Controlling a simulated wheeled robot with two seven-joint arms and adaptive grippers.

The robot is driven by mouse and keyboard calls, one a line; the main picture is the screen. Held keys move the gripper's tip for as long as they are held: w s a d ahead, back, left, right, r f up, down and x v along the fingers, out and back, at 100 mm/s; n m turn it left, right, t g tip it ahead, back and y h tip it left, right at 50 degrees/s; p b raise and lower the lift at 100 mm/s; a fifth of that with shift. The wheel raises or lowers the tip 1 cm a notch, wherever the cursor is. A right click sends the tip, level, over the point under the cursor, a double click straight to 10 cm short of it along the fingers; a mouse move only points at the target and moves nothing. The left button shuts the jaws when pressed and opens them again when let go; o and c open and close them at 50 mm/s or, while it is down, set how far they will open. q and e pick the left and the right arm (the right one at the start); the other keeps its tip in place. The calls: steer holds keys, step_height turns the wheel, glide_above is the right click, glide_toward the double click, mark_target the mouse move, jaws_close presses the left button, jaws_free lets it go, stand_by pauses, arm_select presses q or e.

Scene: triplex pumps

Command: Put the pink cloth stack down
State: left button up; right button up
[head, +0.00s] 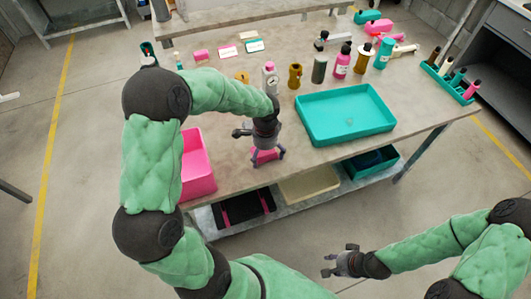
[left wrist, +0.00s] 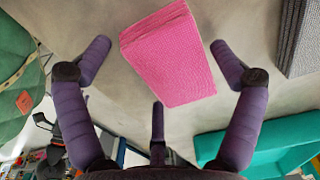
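The pink cloth stack (left wrist: 168,55) lies on the table beneath my left gripper (left wrist: 160,65). In the left wrist view the purple fingers are spread, with visible gaps between them and the stack on both sides. In the head view only a small pink part of the stack (head: 264,157) shows under the left gripper (head: 266,151), near the table's front edge; the gripper hides the rest. My right gripper (head: 337,262) is apart from the table, low in front of it, with its fingers spread and nothing in it.
A teal tray (head: 308,133) stands right of the left gripper, and a pink bin (head: 199,178) stands left. A grey cloth stack (left wrist: 298,40) lies beside the pink one. Several bottles and small parts stand behind. Bare tabletop (head: 225,130) shows around the left gripper.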

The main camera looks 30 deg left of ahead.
mark_target(265, 153)
stand_by(0.3)
arm_select(q)
step_height(265, 153, up, 12)
steer(key=p, duration=0.4)
steer(key=shift+r+p, duration=0.2)
steer(key=shift+p, duration=0.15)
